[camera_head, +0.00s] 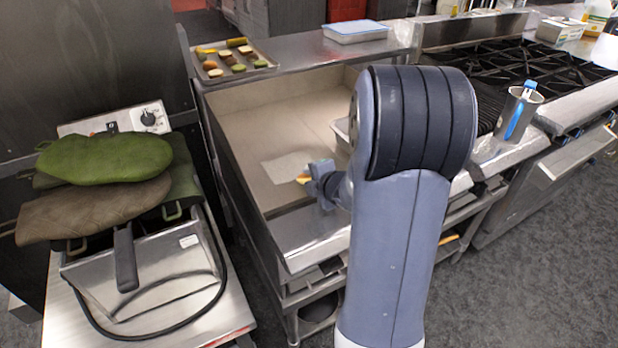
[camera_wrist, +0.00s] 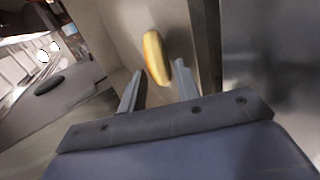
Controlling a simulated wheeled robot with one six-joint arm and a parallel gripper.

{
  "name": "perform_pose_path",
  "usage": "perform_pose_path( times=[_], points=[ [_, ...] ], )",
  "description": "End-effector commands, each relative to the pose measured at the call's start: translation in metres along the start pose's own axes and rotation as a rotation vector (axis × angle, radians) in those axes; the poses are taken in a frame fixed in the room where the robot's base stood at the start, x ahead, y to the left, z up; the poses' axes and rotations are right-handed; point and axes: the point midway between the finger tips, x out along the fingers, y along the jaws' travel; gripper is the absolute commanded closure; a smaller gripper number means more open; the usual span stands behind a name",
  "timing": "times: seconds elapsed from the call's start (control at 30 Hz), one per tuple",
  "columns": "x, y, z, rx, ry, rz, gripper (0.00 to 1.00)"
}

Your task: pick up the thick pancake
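The pancake (camera_wrist: 156,58) looks like a thick yellow-brown piece in the wrist view, seen narrow and long. Its near end shows between the fingertips of my gripper (camera_wrist: 160,70), which is open with a gap on both sides of it. Whether the pancake lies between the fingers or just beyond them is hard to tell. In the head view, a small orange edge of the pancake (camera_head: 302,180) shows just left of my gripper (camera_head: 316,178), above the griddle (camera_head: 260,122). My arm hides part of the griddle.
A tray (camera_head: 262,62) with several food pieces sits on the ledge at the back left. A lidded container (camera_head: 355,31) stands behind. Oven mitts (camera_head: 105,158) lie over a fryer (camera_head: 150,265) at left. A stove (camera_head: 510,70) and a metal cup (camera_head: 517,112) are at right.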

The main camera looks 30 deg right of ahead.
Motion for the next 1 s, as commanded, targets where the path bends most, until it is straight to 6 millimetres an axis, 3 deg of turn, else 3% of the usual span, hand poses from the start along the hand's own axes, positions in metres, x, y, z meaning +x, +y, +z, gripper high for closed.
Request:
perform_pose_path(
  times=[0.33,0.7,1.0],
  points=[
    [0.0070,0.0000,-0.0003,0.001,0.000,0.000,0.70],
    [0.0068,0.0000,-0.0002,0.001,0.000,0.000,1.00],
    [0.0048,0.0035,-0.0002,0.000,0.000,0.001,1.00]
  ],
)
